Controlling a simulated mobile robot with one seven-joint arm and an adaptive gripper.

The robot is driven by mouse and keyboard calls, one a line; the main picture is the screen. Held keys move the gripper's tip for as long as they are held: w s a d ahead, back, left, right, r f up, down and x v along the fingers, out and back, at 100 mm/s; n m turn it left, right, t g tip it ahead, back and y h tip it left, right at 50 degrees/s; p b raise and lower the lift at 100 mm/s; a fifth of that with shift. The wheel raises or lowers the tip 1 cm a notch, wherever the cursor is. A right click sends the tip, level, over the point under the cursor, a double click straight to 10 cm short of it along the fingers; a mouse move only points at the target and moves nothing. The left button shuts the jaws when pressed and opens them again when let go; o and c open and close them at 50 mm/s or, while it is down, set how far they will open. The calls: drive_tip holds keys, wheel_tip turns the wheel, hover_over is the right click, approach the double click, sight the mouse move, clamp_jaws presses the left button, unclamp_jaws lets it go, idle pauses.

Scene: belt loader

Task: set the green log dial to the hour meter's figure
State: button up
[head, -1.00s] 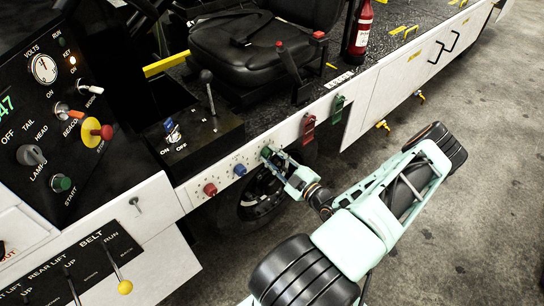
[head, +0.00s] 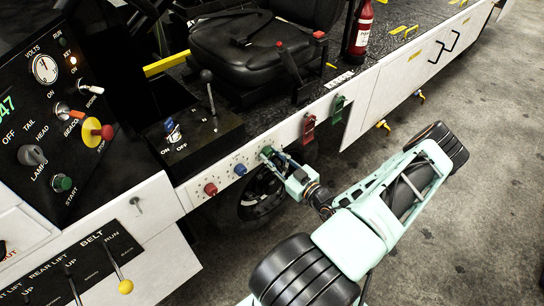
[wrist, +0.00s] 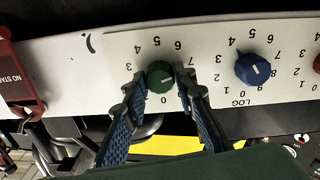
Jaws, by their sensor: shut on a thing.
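The green log dial (wrist: 160,75) is a round knob on the white panel, with printed figures around it. My gripper (wrist: 160,79) has one finger on each side of it and is shut on it. A pale pointer line on the dial points right and slightly down in the wrist view, towards the right finger; the exact figure is hard to read. In the head view the green dial (head: 266,152) is partly covered by my gripper (head: 277,160). A green lit display (head: 6,107), likely the hour meter, shows "47" at the left edge; the rest is cut off.
A blue dial (wrist: 254,69) and a red dial (head: 210,189) sit in the same row. A red switch cover (wrist: 20,75) is close to my left finger. A green switch cover (head: 338,107) is further along. Open floor lies right of the vehicle.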

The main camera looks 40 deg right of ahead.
idle(0.3)
drive_tip(key=o, duration=1.2)
drive_tip(key=shift+c, duration=0.2)
drive_tip(key=s, duration=1.2)
drive_tip(key=shift+d, duration=0.3)
